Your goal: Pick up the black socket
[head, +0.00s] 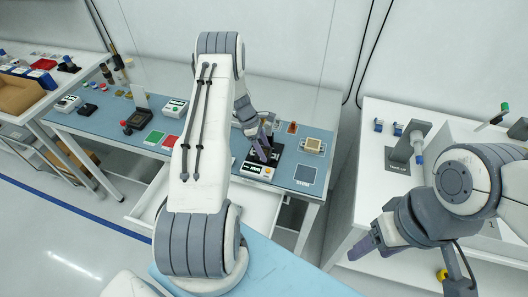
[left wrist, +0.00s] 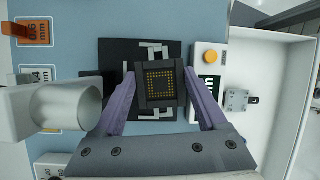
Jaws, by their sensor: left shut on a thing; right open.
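The black socket (left wrist: 160,84) is a small square block with a grid of gold contacts on its face. It shows in the left wrist view between the two purple fingers of my left gripper (left wrist: 160,74), which is shut on its sides. Beneath it is a black plate (left wrist: 116,56) with light grey markings; I cannot tell whether the socket touches it. In the head view my left gripper (head: 264,146) points down over the blue bench, and the socket is hard to make out there. My right gripper (head: 364,250) is open and empty at the lower right.
A white box with an orange button (left wrist: 208,57) stands right beside the plate. A grey cylinder (left wrist: 72,106) is close on the left. An open white drawer (head: 262,210) juts out below the blue bench (head: 215,121). A white table (head: 376,153) stands at the right.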

